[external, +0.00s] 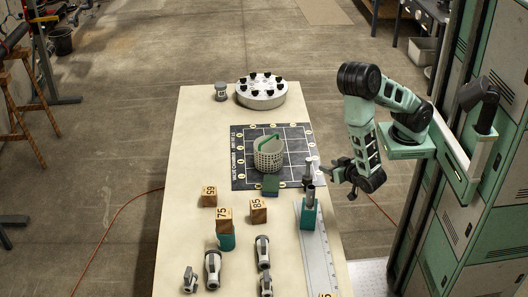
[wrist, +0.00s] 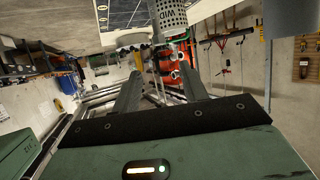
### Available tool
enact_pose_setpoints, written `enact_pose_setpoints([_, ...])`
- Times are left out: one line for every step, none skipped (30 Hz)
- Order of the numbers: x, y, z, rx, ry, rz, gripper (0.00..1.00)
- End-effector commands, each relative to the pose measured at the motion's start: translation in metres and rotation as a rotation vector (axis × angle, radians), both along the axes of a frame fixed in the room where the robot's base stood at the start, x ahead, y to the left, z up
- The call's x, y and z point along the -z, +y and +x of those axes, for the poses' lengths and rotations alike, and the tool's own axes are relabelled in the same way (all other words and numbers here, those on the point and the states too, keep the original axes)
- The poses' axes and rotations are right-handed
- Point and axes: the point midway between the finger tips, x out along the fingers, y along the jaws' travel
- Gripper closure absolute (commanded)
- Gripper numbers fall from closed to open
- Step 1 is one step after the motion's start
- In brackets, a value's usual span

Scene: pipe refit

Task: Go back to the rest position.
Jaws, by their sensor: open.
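My gripper (external: 337,173) is in the external view at the right side of the cream table (external: 190,150), by the table's right edge. Its fingers point left, toward the table, and are apart with nothing seen between them. In the wrist view the two dark fingers of my gripper (wrist: 160,82) stand apart, with only background between them. My arm is bent, reaching left and down from its mount at the right. A teal holder with grey pipes (external: 309,212) stands on the table just left of and nearer than my gripper.
A pale perforated basket (external: 269,158) with a green handle stands on a dark gridded mat (external: 242,178). Numbered wooden blocks (external: 258,210), grey fittings (external: 213,268) and a long ruler (external: 318,262) lie nearer. A round white carousel (external: 262,97) is at the far end.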

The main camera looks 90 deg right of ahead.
Motion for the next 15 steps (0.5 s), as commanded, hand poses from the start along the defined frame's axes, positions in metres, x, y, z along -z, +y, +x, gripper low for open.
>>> enact_pose_setpoints([-0.0001,0.0001,0.0001,0.000,0.000,0.000,0.57])
enact_pose_setpoints([-0.0001,0.0000,0.0001,0.000,0.000,0.000,0.57])
enact_pose_setpoints([-0.0001,-0.0001,0.0002,0.000,0.000,0.000,0.57])
enact_pose_setpoints([-0.0001,-0.0001,0.0002,0.000,0.000,0.000,0.57])
enact_pose_setpoints([-0.0001,-0.0001,0.0002,0.000,0.000,0.000,0.57])
enact_pose_setpoints([0.0000,-0.0001,0.0002,0.000,0.000,0.000,0.57])
enact_pose_setpoints([0.0000,-0.0001,0.0002,0.000,0.000,0.000,0.57])
enact_pose_setpoints([0.0000,-0.0002,0.0002,0.000,0.000,0.000,0.57])
enact_pose_setpoints([0.0000,-0.0002,0.0002,0.000,-0.001,0.000,0.57])
enact_pose_setpoints([0.0000,-0.0002,0.0002,0.000,-0.001,0.000,0.57])
enact_pose_setpoints([0.0000,-0.0002,0.0002,0.000,-0.001,0.000,0.57])
enact_pose_setpoints([0.0001,-0.0003,0.0003,0.000,-0.001,0.000,0.57])
enact_pose_setpoints([0.0001,-0.0002,0.0006,-0.001,-0.001,0.002,0.57])
enact_pose_setpoints([0.0002,-0.0002,0.0017,-0.002,0.000,0.007,0.57])
enact_pose_setpoints([0.0007,0.0001,0.0046,-0.006,0.000,0.023,0.57])
